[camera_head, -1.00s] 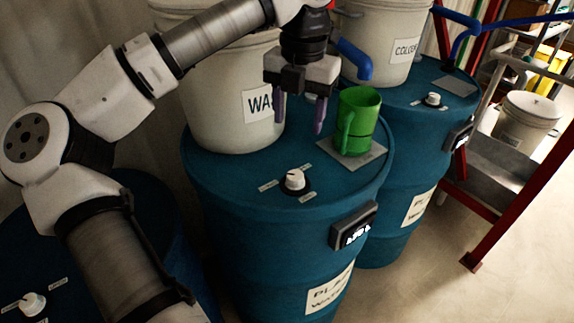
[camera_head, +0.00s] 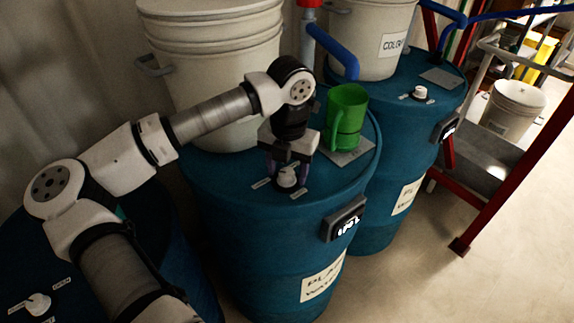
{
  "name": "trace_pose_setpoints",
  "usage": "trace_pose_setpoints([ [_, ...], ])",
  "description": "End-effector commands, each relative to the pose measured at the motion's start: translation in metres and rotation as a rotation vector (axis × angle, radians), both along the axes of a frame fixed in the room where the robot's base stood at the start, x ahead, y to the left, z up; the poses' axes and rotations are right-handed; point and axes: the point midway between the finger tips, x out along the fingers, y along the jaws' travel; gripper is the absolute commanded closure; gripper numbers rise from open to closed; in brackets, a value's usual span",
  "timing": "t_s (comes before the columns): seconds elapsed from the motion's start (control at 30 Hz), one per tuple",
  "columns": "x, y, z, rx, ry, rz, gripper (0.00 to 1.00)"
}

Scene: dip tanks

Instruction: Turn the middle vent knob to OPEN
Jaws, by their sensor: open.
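The middle vent knob (camera_head: 287,177) is a white knob on top of the middle blue drum (camera_head: 230,200). Small labels lie beside it on the lid; their words are too small to read. My gripper (camera_head: 287,176) points down right at the knob. Its purple-tipped fingers stand apart, one on each side of the knob. I cannot tell whether they touch it. My gripper hides part of the knob's surroundings.
A green mug (camera_head: 346,117) stands on a grey plate (camera_head: 347,154) just right of my gripper. A large white bucket (camera_head: 215,60) stands behind on the same drum. A blue spout (camera_head: 333,48) hangs nearby. Other knobs sit on the left (camera_head: 38,304) and right (camera_head: 420,92) drums.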

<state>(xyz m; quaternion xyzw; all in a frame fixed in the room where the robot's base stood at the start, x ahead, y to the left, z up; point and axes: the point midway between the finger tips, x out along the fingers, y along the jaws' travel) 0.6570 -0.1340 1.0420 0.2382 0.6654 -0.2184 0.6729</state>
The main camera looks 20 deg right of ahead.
Motion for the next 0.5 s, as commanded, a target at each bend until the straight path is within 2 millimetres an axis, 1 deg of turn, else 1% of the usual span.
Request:
trace_pose_setpoints([
  [0.17, 0.0001, 0.0001, -0.0002, 0.0, 0.0, 0.0, 0.44],
  [0.5, 0.0001, 0.0001, 0.0001, 0.0, 0.0, 0.0, 0.89],
])
